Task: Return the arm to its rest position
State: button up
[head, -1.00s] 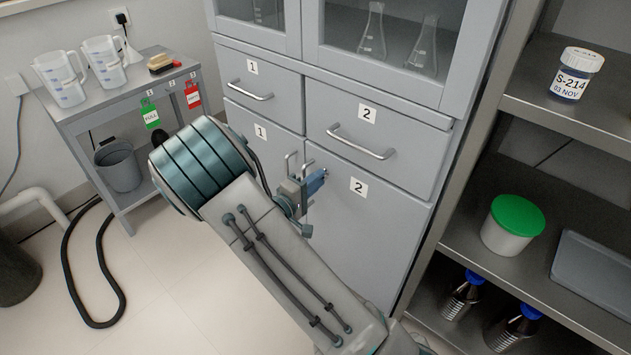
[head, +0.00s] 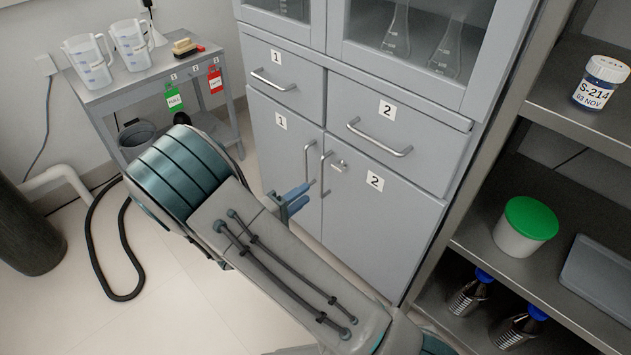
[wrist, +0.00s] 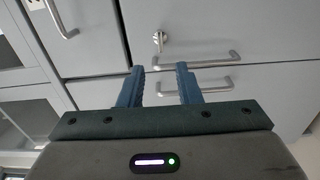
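My gripper (wrist: 158,86) shows in the wrist view with its two blue fingers apart and nothing between them. In the head view my gripper (head: 298,199) is partly hidden behind my arm, in front of the lower cabinet doors. The grey cabinet (head: 390,225) stands beyond it, with its drawers and doors closed. Two upright door handles and a lock show just right of and above the gripper in the head view. In the wrist view, door handles and the lock (wrist: 160,38) appear beyond the fingertips. I cannot tell whether the fingers touch anything, but they look clear of the handles.
A side table (head: 150,88) with two beakers (head: 88,62) stands at the back left. A black hose (head: 100,260) lies on the floor at left. The shelf (head: 560,150) at right holds a green-lidded tub (head: 522,230), a labelled jar (head: 600,85) and bottles.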

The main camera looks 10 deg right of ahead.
jog(key=shift+v, duration=0.95)
jog(key=s+d+r+m+g+y+p, duration=0.25)
jog(key=d+r+g+p, duration=0.2)
jog(key=r, duration=0.25)
jog(key=s+d+r+m+g+y+p, duration=0.1)
jog(key=s+d+r+g+p, duration=0.3)
jog(key=r, duration=0.3)
jog(key=s+d+r+m+g+y+p, duration=0.1)
jog(key=s+d+r+m+g+p, duration=0.2)
jog(key=r+p, duration=0.35)
jog(key=s+r+t+y+p, duration=0.2)
jog(key=s+r+y+p, duration=0.2)
jog(key=r+p, duration=0.3)
jog(key=s+r+t+y+p, duration=0.1)
jog(key=s+r+y+p, duration=0.4)
jog(key=r, duration=1.3)
jog(key=y+p, duration=0.1)
jog(key=p, duration=0.2)
jog(key=shift+m+t, duration=0.35)
jog(key=shift+c, duration=0.2)
